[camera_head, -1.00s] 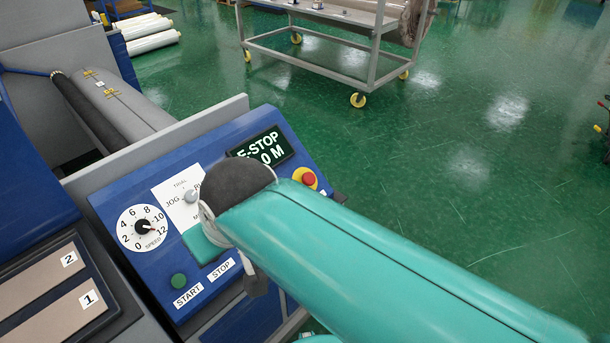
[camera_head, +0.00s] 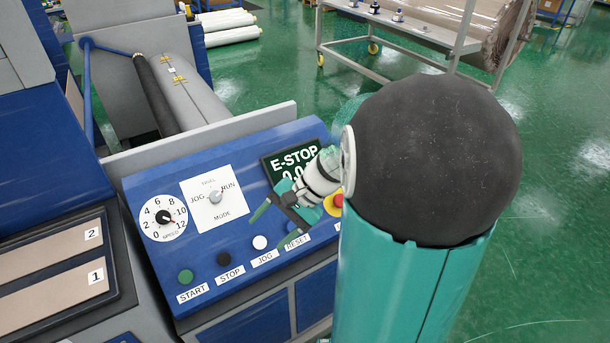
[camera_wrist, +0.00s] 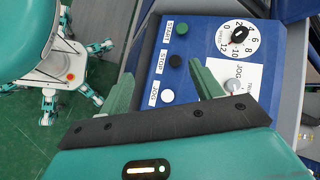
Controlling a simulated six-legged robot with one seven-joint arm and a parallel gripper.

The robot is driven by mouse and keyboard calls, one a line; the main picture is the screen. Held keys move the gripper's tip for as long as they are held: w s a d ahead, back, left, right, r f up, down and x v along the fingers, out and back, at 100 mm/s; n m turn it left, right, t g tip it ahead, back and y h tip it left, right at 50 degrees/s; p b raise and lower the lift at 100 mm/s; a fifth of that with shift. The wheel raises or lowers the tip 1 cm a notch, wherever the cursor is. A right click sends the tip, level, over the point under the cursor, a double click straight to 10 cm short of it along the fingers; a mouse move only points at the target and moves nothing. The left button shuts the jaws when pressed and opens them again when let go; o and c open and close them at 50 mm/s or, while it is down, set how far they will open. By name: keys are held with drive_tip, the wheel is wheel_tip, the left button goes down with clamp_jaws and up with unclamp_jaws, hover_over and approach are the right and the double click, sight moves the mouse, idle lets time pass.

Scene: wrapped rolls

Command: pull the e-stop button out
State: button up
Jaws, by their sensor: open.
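The e-stop button (camera_head: 339,201) is a red knob on a yellow ring at the right end of the blue control panel (camera_head: 240,160) in the head view. My arm partly hides it. My gripper (camera_head: 277,224) is open and empty over the panel, its green fingers pointing left, to the left of the button and above the RESET and JOG area. In the wrist view my gripper (camera_wrist: 162,78) has its two fingers apart over the panel's button row. The e-stop button does not show there. The display (camera_head: 292,158) reads E-STOP, partly covered.
The panel carries a speed dial (camera_head: 163,218), a mode knob (camera_head: 215,196), a green START button (camera_head: 186,277), a black STOP button (camera_head: 224,258) and a white JOG button (camera_head: 260,242). A grey wheeled cart (camera_head: 395,30) stands behind on the green floor.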

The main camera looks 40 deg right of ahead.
drive_tip(key=s+d+f+m+t+h, duration=0.2)
drive_tip(key=d+f+m+t, duration=0.4)
drive_tip(key=d, duration=0.4)
drive_tip(key=s+d+f+m+t+h, duration=0.1)
drive_tip(key=d+f+m+t+h, duration=0.25)
drive_tip(key=d+f+m, duration=0.45)
drive_tip(key=s+d+f+m+t+h, duration=0.2)
drive_tip(key=d+f+m+t, duration=0.5)
drive_tip(key=d, duration=0.6)
drive_tip(key=shift+m+g+y, duration=0.25)
drive_tip(key=shift+m+g, duration=0.15)
drive_tip(key=shift+g, duration=0.35)
drive_tip(key=w, duration=0.4)
drive_tip(key=w+r, duration=0.1)
drive_tip(key=w, duration=0.4)
drive_tip(key=w+r, duration=0.1)
drive_tip(key=w, duration=0.3)
drive_tip(key=shift+w+a+r, duration=0.15)
drive_tip(key=shift+w+a, duration=0.15)
drive_tip(key=shift+w, duration=0.1)
drive_tip(key=shift+c, duration=0.5)
